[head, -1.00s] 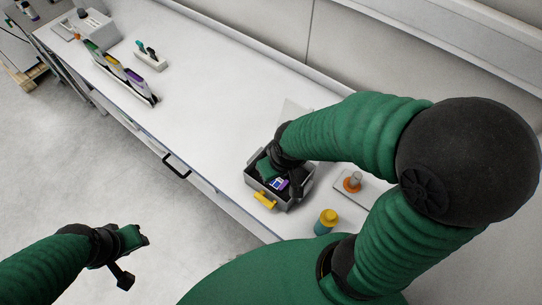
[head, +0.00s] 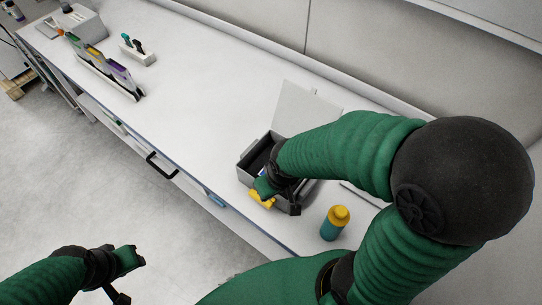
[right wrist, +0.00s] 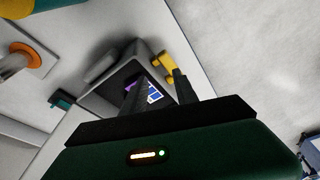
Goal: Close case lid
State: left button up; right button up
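The case (head: 246,170) is a dark grey open box on the bench, with a yellow latch (head: 262,200) on its front. Its pale lid (head: 303,108) stands raised at the back. A white, blue and purple item (right wrist: 153,92) lies inside the case and is mostly hidden in the head view. My right gripper (head: 277,196) is over the front part of the case, near the latch. In the right wrist view its two fingers (right wrist: 162,88) are apart with nothing held between them. My left gripper (head: 130,277) is open and empty, out over the floor, away from the case.
A plate with an orange-based piece (right wrist: 22,60) lies beside the case. A rack of colored items (head: 110,72) and a small holder (head: 138,50) stand far left. The bench between is clear.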

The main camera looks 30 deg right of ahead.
aim_at(299, 110)
jog(key=i+z, duration=0.1)
jog(key=z, duration=0.75)
jog(key=i+z, duration=0.15)
jog(key=z, duration=0.25)
jog(key=j+z, duration=0.1)
jog(key=j, duration=0.75)
